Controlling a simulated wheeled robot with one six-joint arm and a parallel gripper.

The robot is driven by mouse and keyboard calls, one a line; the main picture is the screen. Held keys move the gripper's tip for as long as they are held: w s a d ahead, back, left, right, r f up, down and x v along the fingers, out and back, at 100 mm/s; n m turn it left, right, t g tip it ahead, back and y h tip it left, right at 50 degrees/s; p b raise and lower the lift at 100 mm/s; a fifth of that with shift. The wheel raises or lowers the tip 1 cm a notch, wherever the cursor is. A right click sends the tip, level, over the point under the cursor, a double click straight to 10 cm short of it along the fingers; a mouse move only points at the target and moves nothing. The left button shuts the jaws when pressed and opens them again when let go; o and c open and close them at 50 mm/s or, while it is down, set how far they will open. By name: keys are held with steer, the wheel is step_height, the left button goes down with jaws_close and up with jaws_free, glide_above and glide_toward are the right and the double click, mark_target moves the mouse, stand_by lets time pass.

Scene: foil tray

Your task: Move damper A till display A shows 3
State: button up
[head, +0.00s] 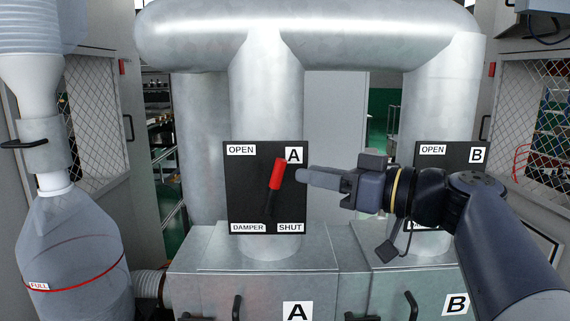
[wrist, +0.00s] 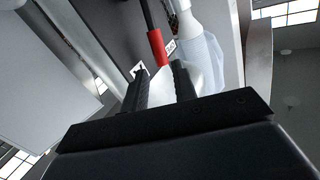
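Damper A's lever has a red grip (head: 278,173) on a black shaft, in front of a black plate (head: 238,190) marked OPEN at top left and SHUT at bottom right. The lever stands nearly upright, its top leaning a little right. My gripper (head: 303,175) is just right of the red grip. In the wrist view, its two dark fingers (wrist: 160,72) are apart, and the red grip (wrist: 157,47) shows near and beyond their tips. I cannot tell whether a finger touches it. No reading of display A is visible.
Damper B's plate (head: 450,152) is at right, partly hidden by my arm. Metal boxes with black handles, marked A (head: 297,311) and B (head: 456,304), stand below the ducts. A clear bag (head: 70,255) marked FULL hangs at left.

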mark_target(274, 187)
steer(key=shift+p+x, duration=0.7)
steer(key=shift+x, duration=1.9)
steer(key=shift+c, duration=0.5)
jaws_close()
